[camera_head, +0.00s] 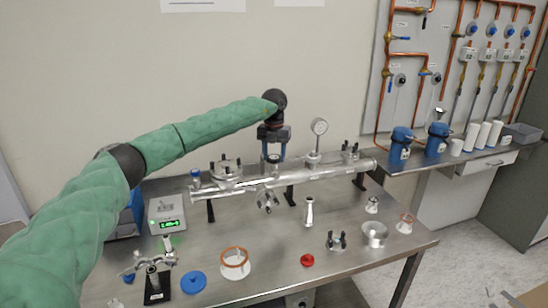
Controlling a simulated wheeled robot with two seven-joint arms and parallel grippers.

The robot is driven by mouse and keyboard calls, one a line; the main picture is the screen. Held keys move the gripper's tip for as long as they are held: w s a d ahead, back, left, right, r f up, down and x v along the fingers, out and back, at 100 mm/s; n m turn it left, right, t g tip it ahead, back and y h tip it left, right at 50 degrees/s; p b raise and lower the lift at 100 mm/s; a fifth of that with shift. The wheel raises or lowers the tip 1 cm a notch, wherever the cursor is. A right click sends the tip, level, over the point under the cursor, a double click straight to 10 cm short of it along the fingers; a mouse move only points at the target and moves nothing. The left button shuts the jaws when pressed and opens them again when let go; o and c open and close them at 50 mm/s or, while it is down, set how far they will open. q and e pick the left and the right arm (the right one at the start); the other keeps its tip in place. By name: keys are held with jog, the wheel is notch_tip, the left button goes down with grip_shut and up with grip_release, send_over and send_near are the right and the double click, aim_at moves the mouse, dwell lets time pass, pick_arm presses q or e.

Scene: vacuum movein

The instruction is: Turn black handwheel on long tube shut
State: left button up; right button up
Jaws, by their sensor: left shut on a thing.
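My left arm, in a green sleeve, reaches in from the left. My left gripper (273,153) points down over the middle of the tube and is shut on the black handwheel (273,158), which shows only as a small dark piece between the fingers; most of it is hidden. My right gripper is not in view.
On the steel table (290,260) stand a grey box with a green display (167,215), a blue disc (193,282), a red cap (307,260), orange-rimmed rings and several metal fittings. A side bench with blue pumps (402,143) stands right. Free space lies above the tube.

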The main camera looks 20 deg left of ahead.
pick_arm(q)
jog(key=m+b, duration=0.2)
jog(key=m, duration=0.2)
jog(key=m+b, duration=0.1)
jog(key=m, duration=0.2)
jog(key=shift+r, duration=0.1)
jog(key=shift+m+b, duration=0.4)
jog(key=shift+m, duration=0.9)
jog(key=m+b, duration=0.1)
jog(key=m, duration=0.1)
jog(key=shift+m, duration=0.4)
jog(key=m, duration=0.2)
jog(key=shift+m, duration=0.3)
jog(key=m, duration=0.2)
jog(key=shift+m+b, duration=0.4)
jog(key=m, duration=0.4)
jog(key=shift+a, duration=0.1)
jog(key=m, duration=0.4)
jog(key=shift+w+r+b, duration=0.1)
jog(key=shift+b, duration=0.25)
jog(key=m, duration=0.4)
jog(key=shift+m, duration=1)
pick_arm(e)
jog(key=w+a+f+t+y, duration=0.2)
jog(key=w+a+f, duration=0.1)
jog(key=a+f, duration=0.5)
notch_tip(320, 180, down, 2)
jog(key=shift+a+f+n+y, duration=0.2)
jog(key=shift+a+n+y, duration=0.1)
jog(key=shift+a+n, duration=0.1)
